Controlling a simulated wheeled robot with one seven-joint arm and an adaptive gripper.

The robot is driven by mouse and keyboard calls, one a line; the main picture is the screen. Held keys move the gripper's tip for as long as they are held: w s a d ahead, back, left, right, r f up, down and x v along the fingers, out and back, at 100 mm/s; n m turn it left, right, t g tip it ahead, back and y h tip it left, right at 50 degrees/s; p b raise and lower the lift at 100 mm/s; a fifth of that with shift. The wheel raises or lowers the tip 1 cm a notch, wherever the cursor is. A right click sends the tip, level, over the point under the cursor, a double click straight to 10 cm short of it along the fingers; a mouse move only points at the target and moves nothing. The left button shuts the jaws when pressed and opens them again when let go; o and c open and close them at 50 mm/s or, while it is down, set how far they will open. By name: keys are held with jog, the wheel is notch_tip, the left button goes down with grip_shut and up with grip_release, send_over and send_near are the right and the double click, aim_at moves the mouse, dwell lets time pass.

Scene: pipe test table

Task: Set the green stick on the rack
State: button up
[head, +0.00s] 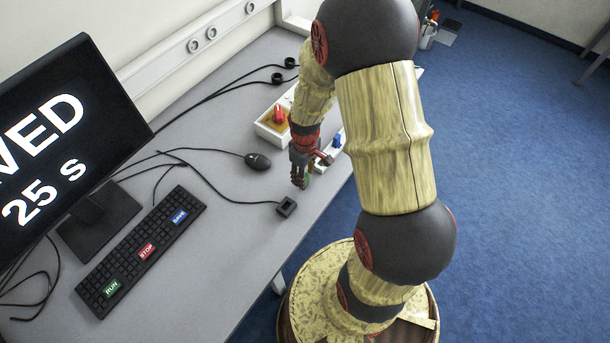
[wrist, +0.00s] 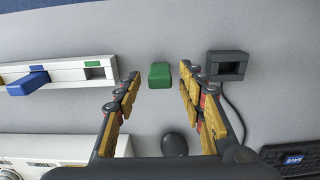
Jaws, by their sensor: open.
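The green stick (wrist: 160,75) shows between the fingertips of my gripper (wrist: 158,80) in the wrist view, with a gap on each side. My gripper is open and not clasping it. I cannot tell the stick's height above the table. In the head view my gripper (head: 301,172) is low over the table near its right edge and mostly hides the green stick (head: 308,181). The white rack (wrist: 62,78) is left of the fingers in the wrist view. It holds a blue stick (wrist: 28,83) and has an empty slot with a green mark.
A mouse (head: 258,161), keyboard (head: 140,252) and monitor (head: 65,130) are on the left. A white box with a red knob (head: 278,120) stands behind my gripper.

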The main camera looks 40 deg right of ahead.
jog(key=s+a+r+m+t+p, duration=0.1)
jog(key=a+r+p, duration=0.15)
jog(key=r, duration=1.15)
jog(key=s+a+r+m+t+p, duration=0.15)
jog(key=a+r, duration=0.25)
jog(key=r, duration=0.9)
jog(key=s+a+r+m+t, duration=0.1)
jog(key=s+a+r+t, duration=0.2)
jog(key=s+r, duration=0.7)
jog(key=shift+a+r+b, duration=0.35)
jog(key=shift+a+r, duration=0.3)
jog(key=shift+a, duration=0.6)
jog(key=shift+w+m, duration=0.1)
jog(key=shift+m, duration=0.15)
jog(key=shift+c, duration=0.9)
